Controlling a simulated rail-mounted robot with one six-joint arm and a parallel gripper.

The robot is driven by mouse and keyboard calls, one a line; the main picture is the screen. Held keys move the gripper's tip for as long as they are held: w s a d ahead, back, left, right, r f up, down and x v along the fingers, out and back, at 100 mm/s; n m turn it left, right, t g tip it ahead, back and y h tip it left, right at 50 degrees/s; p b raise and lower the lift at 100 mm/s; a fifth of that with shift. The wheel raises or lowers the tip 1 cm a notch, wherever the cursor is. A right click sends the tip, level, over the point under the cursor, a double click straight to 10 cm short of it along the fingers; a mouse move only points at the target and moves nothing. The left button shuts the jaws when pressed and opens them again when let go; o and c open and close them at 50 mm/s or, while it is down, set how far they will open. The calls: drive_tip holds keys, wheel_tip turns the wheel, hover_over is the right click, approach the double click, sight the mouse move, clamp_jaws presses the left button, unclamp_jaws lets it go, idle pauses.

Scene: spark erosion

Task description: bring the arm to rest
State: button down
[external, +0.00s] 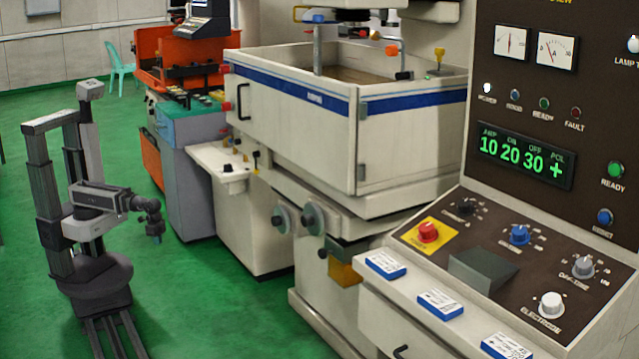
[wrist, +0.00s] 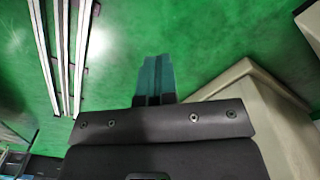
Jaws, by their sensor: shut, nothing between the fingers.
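My gripper (external: 157,238) hangs at the end of my arm on the left of the external view, pointing down over the green floor. My arm is folded low beside my column, and the gripper holds nothing. In the wrist view the teal fingers (wrist: 152,78) lie together, pointing at the floor, with no object between them. The gripper is apart from the machines.
The floor rails (wrist: 62,50) run at the left of the wrist view. A beige machine base (wrist: 235,85) is at its right. The spark erosion tank (external: 290,112) and control panel (external: 490,245) stand to the right. Green floor (external: 205,290) around my gripper is clear.

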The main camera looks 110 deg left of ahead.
drive_tip(key=s+d+r+m+p, duration=0.1)
drive_tip(key=s+d+r+p, duration=0.2)
drive_tip(key=d+r, duration=0.1)
wheel_tip(320, 180, up, 36)
drive_tip(key=p, duration=3.6)
drive_tip(key=shift+w+r, duration=0.15)
drive_tip(key=shift+w, duration=0.25)
drive_tip(key=c, duration=1.8)
unclamp_jaws()
drive_tip(key=shift+c, duration=0.2)
